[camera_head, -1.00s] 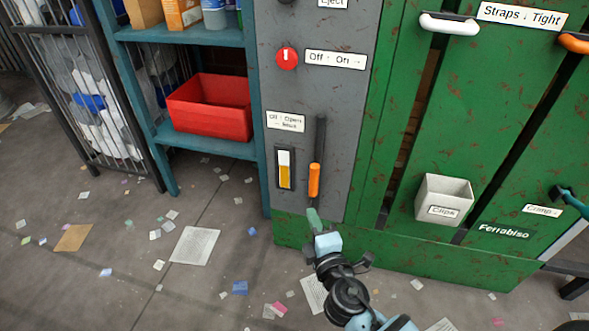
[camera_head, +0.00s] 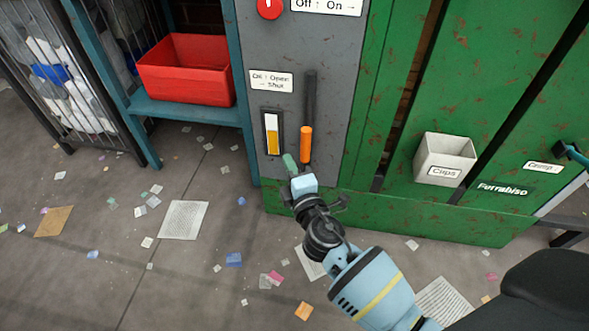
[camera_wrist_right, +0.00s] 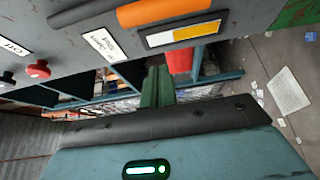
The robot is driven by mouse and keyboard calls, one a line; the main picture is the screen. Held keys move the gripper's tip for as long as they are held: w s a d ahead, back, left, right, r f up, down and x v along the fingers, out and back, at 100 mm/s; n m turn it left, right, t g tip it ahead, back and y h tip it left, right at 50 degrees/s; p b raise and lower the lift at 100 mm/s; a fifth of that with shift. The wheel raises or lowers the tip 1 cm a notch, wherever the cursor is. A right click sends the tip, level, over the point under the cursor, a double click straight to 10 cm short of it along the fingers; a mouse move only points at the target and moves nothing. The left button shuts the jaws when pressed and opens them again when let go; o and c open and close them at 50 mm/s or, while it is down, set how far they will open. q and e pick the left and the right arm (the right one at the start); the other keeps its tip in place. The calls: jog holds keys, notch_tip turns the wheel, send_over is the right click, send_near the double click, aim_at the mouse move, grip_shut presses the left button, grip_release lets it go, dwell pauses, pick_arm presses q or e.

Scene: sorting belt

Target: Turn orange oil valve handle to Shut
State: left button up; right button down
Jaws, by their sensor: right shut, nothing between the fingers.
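The orange valve handle (camera_head: 306,145) stands vertical on the grey panel, in line with a dark bar or pipe above it. The label (camera_head: 271,82) up and left of it reads "Oil ↑ Open → Shut". My right gripper (camera_head: 290,163) is shut and empty, with its green fingers just left of the handle's lower end. Whether they touch it I cannot tell. In the right wrist view the shut fingers (camera_wrist_right: 157,88) point at the panel side, and the orange handle (camera_wrist_right: 165,12) lies across the top edge, apart from them in the picture. My left gripper is not in view.
A yellow-and-white level gauge (camera_head: 271,133) is on the panel left of the handle. A red knob (camera_head: 270,8) is above. The green rusty machine wall with a white clips bin (camera_head: 443,160) is to the right. A red bin (camera_head: 186,70) sits on the teal shelf at left.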

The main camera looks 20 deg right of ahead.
aim_at(307, 139)
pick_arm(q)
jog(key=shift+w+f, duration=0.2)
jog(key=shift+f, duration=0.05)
pick_arm(e)
jog(key=w+d, duration=0.4)
jog(key=w, duration=0.1)
pick_arm(q)
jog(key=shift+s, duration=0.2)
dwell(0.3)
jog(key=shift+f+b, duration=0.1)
jog(key=shift+b, duration=0.2)
pick_arm(e)
jog(key=shift+s+d, duration=0.1)
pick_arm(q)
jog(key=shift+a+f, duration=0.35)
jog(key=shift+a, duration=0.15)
pick_arm(e)
jog(key=shift+m, duration=0.4)
